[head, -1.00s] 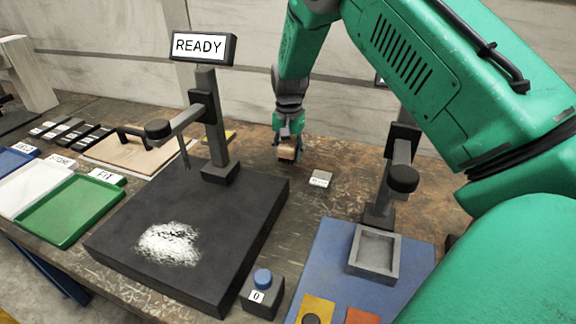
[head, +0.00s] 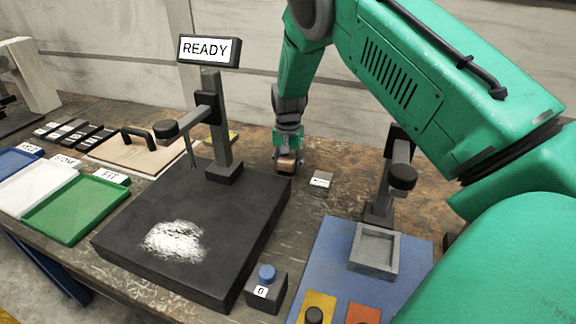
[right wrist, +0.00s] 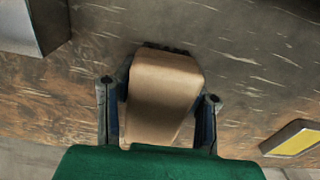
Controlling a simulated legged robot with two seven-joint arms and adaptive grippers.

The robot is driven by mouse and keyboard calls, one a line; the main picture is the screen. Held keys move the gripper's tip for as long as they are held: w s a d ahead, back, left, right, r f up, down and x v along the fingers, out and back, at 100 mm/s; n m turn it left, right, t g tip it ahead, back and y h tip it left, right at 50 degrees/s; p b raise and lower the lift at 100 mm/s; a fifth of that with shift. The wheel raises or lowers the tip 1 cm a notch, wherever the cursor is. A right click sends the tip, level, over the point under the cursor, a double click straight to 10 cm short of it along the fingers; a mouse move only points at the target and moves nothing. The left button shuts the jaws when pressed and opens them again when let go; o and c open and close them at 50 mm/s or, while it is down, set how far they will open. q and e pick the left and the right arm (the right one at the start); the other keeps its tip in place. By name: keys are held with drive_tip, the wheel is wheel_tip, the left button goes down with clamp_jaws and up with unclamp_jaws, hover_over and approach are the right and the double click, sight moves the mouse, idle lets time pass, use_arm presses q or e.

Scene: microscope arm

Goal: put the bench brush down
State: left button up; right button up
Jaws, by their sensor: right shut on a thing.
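The bench brush (right wrist: 163,95) has a tan wooden body and a strip of dark bristles at its far edge in the right wrist view. My right gripper (right wrist: 158,118) is shut on it, one finger on each side. In the head view the right gripper (head: 288,165) points down with the brush (head: 287,160) low over the table, behind the black plate. I cannot tell whether the brush touches the table. My left gripper is not in view.
The black plate (head: 130,235) carries a white powdery patch and a post with a READY display (head: 208,50). A small grey labelled block (head: 320,182) stands right of the brush. A blue mat (head: 335,260) holds a grey tray (head: 375,232). Green tray (head: 75,208) is at left.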

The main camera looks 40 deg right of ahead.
drive_tip(key=o, duration=1.2)
drive_tip(key=shift+s+a+f, duration=0.15)
drive_tip(key=shift+a+f, duration=0.2)
drive_tip(key=shift+a, duration=0.05)
drive_tip(key=shift+c, duration=0.2)
drive_tip(key=shift+o, duration=0.8)
drive_tip(key=shift+f, duration=0.15)
drive_tip(key=shift+d, duration=0.15)
wheel_tip(320, 180, up, 15)
drive_tip(key=shift+w+d, duration=0.2)
drive_tip(key=shift+d, duration=0.15)
